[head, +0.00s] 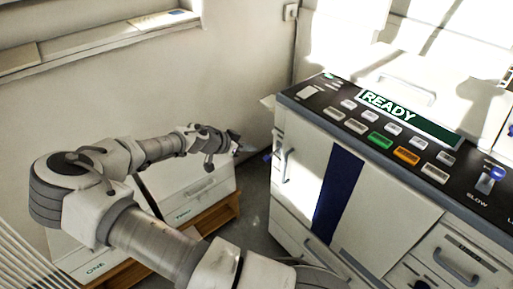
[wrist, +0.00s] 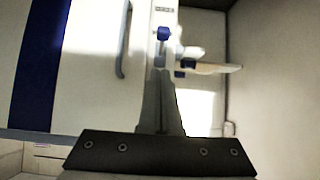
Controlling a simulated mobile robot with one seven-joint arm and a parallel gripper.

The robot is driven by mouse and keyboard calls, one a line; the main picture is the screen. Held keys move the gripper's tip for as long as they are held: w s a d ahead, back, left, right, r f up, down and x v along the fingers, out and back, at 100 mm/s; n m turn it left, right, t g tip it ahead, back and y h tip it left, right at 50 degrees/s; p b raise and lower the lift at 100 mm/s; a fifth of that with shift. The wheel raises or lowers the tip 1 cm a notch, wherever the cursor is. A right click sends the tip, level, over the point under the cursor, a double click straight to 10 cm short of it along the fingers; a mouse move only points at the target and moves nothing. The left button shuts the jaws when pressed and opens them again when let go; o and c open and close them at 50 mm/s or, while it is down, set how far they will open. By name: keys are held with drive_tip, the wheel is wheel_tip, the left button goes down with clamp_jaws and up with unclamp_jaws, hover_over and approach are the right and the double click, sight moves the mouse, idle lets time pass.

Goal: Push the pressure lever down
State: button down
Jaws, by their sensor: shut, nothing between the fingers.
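A small blue knob (wrist: 163,34), which looks like the pressure lever's handle, sits on the narrow side face of the machine in the wrist view, just beyond my fingertips. In the head view a small blue part (head: 267,156) shows at the machine's left side, probably the same knob. My gripper (head: 243,149) is at the end of the outstretched arm, a little left of it. In the wrist view the fingers of my gripper (wrist: 160,76) are together and empty, pointing towards the knob with a small gap seeming to remain. A label by the knob is too small to read.
The machine's top panel (head: 345,116) carries several buttons, a READY display (head: 408,115) and a blue-knobbed slider (head: 490,179) marked SLOW. A pale tray-like piece (wrist: 213,67) juts out beside the knob. White boxes (head: 186,194) on a wooden shelf (head: 218,218) stand below my arm.

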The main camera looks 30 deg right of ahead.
drive_tip(key=shift+a+f+v, duration=0.1)
drive_tip(key=shift+f+v, duration=0.05)
drive_tip(key=shift+v, duration=0.7)
drive_tip(key=shift+a+f+v, duration=0.1)
drive_tip(key=shift+f+v, duration=0.05)
drive_tip(key=shift+v, duration=0.75)
drive_tip(key=shift+a+f+v, duration=0.1)
drive_tip(key=shift+a+v, duration=0.05)
drive_tip(key=shift+v, duration=0.7)
drive_tip(key=shift+s+p, duration=0.1)
drive_tip(key=shift+p, duration=0.2)
